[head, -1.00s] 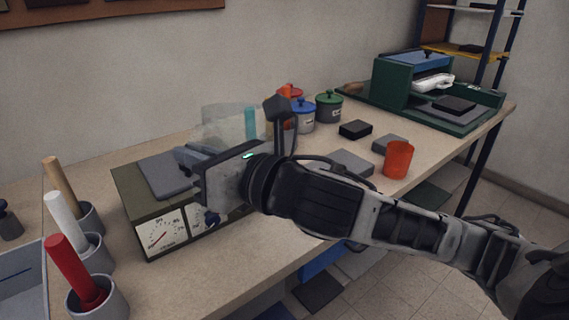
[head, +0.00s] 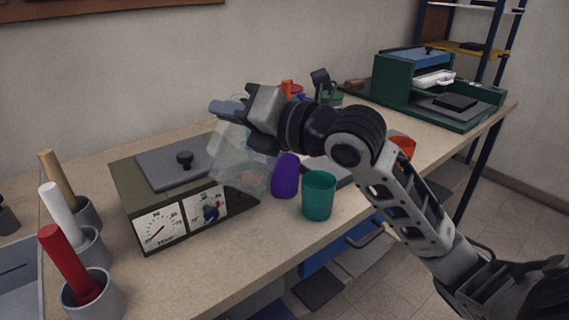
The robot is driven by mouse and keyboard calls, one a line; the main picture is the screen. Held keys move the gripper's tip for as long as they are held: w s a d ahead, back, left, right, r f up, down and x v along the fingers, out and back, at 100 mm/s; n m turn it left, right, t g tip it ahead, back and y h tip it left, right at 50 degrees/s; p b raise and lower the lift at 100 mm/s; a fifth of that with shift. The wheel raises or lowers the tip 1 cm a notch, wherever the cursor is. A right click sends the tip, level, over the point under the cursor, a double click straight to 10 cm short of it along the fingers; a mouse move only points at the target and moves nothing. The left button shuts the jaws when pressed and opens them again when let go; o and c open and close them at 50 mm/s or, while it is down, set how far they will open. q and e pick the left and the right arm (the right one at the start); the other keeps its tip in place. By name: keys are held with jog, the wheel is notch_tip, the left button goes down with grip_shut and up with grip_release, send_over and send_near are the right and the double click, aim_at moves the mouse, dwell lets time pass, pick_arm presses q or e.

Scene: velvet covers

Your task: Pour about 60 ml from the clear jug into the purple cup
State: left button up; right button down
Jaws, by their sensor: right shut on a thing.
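My right gripper (head: 238,108) is shut on the clear jug (head: 240,158), high on the left of the picture. The jug is see-through and strongly tilted, its lower end pointing down and right in front of the warmer box's right end. The purple cup (head: 285,177) stands upright on the table, just right of the jug's lower end. I cannot tell whether the jug touches the cup, how much liquid it holds, or whether any is flowing. My left gripper is not in view.
A teal cup (head: 319,196) stands right of the purple cup. An orange cup (head: 405,145) is partly hidden behind my right arm. An olive box with dials (head: 150,205) and a knobbed lid stands left. Pots with coloured-handled tools (head: 92,297) stand at the front left.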

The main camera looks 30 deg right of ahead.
jog(key=shift+w+d+r+m, duration=0.1)
jog(key=shift+d+r+m, duration=0.2)
jog(key=shift+r+m, duration=0.15)
jog(key=shift+w+d+r+m+p, duration=0.1)
jog(key=shift+w+d+m+p, duration=0.1)
jog(key=shift+d+m+p, duration=0.2)
jog(key=shift+w+d+m, duration=0.25)
jog(key=shift+d+m, duration=0.2)
jog(key=shift+m, duration=0.1)
pick_arm(q)
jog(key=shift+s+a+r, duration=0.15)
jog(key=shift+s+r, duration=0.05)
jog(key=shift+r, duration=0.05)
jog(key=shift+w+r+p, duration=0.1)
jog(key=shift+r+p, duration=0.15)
jog(key=shift+p, duration=0.25)
pick_arm(e)
jog(key=shift+w+d+m, duration=0.2)
jog(key=shift+d+m, duration=0.1)
jog(key=shift+d, duration=0.1)
pick_arm(q)
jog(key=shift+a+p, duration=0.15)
jog(key=shift+p, duration=0.4)
pick_arm(e)
jog(key=shift+w+d+r+m, duration=0.1)
jog(key=shift+w+d+m, duration=0.2)
jog(key=shift+d+m, duration=0.3)
jog(key=shift+w+d, duration=0.15)
jog(key=shift+d, duration=0.1)
jog(key=shift+a, duration=0.15)
